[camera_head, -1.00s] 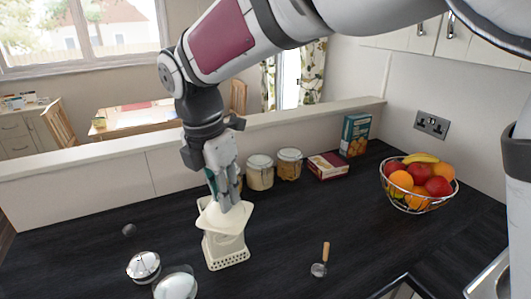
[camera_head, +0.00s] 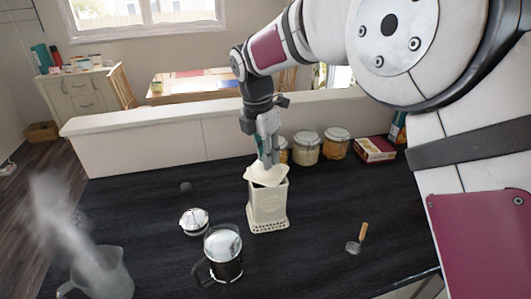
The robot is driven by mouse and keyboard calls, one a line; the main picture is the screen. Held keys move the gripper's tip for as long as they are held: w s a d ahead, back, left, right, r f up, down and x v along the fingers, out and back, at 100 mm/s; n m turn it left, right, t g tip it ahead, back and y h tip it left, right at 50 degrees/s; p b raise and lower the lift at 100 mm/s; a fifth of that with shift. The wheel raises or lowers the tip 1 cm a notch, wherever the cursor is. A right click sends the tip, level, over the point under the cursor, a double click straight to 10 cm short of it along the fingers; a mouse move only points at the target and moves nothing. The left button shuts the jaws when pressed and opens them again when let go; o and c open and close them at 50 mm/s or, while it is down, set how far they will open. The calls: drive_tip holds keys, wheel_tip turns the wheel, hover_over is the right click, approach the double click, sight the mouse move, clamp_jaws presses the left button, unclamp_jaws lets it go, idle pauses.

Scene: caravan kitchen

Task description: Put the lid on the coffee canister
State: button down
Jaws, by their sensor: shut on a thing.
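The coffee canister (camera_head: 267,207) is a cream, square-sided container with a pierced pattern around its base, upright on the dark worktop. The cream lid (camera_head: 266,175) is at the canister's mouth, tilted and turned relative to the rim. My gripper (camera_head: 269,163) is shut on the lid from above. I cannot tell how much of the lid touches the rim. The gripper hides part of the lid's top.
A glass coffee press (camera_head: 222,254) and its metal plunger lid (camera_head: 194,221) stand left of the canister. A steaming jug (camera_head: 103,274) is at the lower left. Jars (camera_head: 307,147) and a red box (camera_head: 374,150) stand behind. A wooden-handled scoop (camera_head: 358,239) lies right.

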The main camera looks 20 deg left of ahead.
sight(261, 167)
drive_tip(key=shift+w+f, duration=0.1)
drive_tip(key=shift+f, duration=0.25)
drive_tip(key=c, duration=1.4)
unclamp_jaws()
drive_tip(key=shift+f, duration=0.1)
drive_tip(key=shift+c, duration=0.2)
wheel_tip(261, 167, up, 13)
drive_tip(key=s+b, duration=0.1)
drive_tip(key=b, duration=0.1)
drive_tip(key=shift+s+a+b, duration=0.3)
drive_tip(key=shift+s+a, duration=0.05)
drive_tip(key=shift+a, duration=0.1)
